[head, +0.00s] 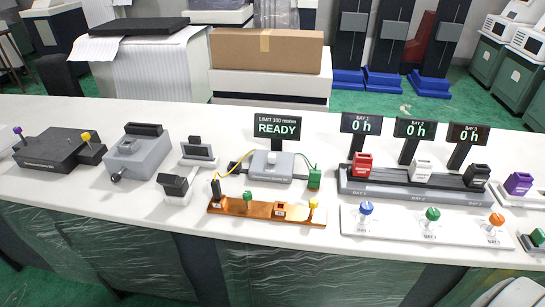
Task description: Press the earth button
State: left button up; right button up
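No button has a label that I can read as earth. A copper-coloured bar (262,209) lies near the table's front edge, with a green-topped peg (247,196) and a yellow-topped peg (313,204) on it. Behind it stands a grey box (271,166) with a pale raised part on top, joined by a yellow wire and a green wire to its sides. A sign (277,128) above it reads "READY". A white panel to the right carries blue (366,208), green (432,214) and orange (496,219) knobs. Neither gripper is in view.
A dark rack (408,194) holds red, white and black blocks under three "0 h" signs. Left are a black box (52,148), a grey crank device (138,155) and small displays. A purple block (518,183) is at right. Bare white table (110,210) lies along the front left.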

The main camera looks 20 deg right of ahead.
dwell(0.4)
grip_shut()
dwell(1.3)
